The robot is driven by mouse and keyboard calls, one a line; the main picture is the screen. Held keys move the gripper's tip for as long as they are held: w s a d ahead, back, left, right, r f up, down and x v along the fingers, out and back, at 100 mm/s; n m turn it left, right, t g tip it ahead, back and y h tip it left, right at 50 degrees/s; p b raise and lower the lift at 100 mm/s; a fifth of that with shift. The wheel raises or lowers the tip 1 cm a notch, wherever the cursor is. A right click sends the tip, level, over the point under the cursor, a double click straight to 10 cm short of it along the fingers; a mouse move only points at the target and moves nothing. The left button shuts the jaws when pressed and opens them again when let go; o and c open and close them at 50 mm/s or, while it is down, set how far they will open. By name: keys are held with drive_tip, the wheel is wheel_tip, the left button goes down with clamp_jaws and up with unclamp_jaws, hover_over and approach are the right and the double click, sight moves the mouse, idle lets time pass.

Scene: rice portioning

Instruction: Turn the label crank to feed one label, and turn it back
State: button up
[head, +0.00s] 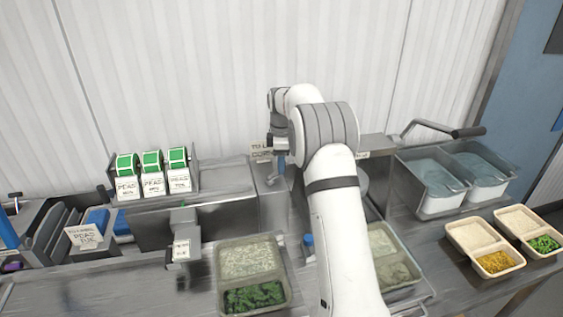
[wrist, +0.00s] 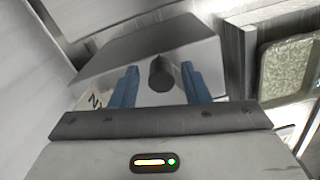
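In the wrist view a dark round knob (wrist: 160,73) sticks out towards me in front of a grey box-shaped housing (wrist: 130,50); it looks like the crank's handle. My gripper (wrist: 160,88) is open, with one blue finger on each side of the knob. Gaps show on both sides, so the fingers do not appear to grip it. In the head view my gripper (head: 281,163) points down beside a grey upright block; the knob cannot be made out there. Three green label rolls (head: 152,162) with printed labels hang in a rack at the left.
A two-part tray (head: 226,262) of rice and greens stands in front, and another tray (head: 408,283) is partly behind my arm. Water tubs (head: 440,204) and a black-handled lever (head: 468,132) are at the right. Two small filled trays (head: 470,230) stand at far right.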

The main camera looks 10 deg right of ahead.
drive_tip(key=shift+o, duration=0.2)
wheel_tip(320, 180, up, 7)
drive_tip(key=shift+r+b, duration=0.15)
drive_tip(key=shift+b, duration=0.7)
drive_tip(key=shift+r, duration=0.2)
drive_tip(key=shift+s, duration=0.1)
